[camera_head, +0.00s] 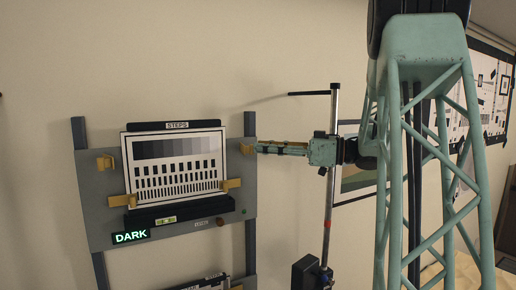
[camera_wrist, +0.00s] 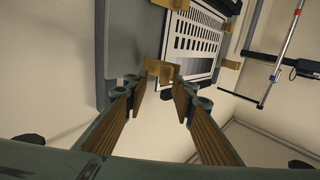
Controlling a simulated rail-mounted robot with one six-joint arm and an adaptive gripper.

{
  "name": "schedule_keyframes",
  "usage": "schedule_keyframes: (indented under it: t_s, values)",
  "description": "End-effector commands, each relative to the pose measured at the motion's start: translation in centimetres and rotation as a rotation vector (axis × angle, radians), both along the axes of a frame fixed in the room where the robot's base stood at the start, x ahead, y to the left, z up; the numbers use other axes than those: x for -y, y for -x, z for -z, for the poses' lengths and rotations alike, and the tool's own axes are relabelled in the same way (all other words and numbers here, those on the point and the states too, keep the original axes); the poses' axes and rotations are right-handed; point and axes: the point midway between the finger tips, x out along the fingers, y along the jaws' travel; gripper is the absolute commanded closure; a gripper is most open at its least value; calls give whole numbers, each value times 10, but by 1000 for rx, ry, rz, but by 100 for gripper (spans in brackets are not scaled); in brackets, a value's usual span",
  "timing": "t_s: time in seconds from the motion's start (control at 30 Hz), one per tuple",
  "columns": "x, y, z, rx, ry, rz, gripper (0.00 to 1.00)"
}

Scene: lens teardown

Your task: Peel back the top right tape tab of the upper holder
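The upper holder (camera_head: 98,205) is a grey board on the wall at left in the head view, bearing a chart (camera_head: 177,164) with grey steps and black bars. The top right tape tab (camera_head: 247,148) is a tan piece at the chart's upper right edge. My gripper (camera_head: 258,148) reaches it from the right. In the wrist view the tab (camera_wrist: 157,69) lies just ahead of and between the fingertips of my gripper (camera_wrist: 157,86). The fingers are apart. I cannot tell whether either touches the tab.
Other tan tabs sit at the chart's top left (camera_head: 105,161), lower right (camera_head: 230,185) and lower left (camera_head: 122,200). A green "DARK" sign (camera_head: 130,237) glows below. A chrome pole (camera_head: 331,190) stands right of the holder. A lower holder (camera_head: 205,282) shows partly.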

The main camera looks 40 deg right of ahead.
Motion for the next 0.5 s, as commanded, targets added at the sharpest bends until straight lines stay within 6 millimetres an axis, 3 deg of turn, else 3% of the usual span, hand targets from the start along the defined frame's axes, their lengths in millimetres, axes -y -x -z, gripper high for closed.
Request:
schedule_keyframes:
  t_s: [0.5]
  values:
    - [33, 51, -1, 2, 1, 1, 76]
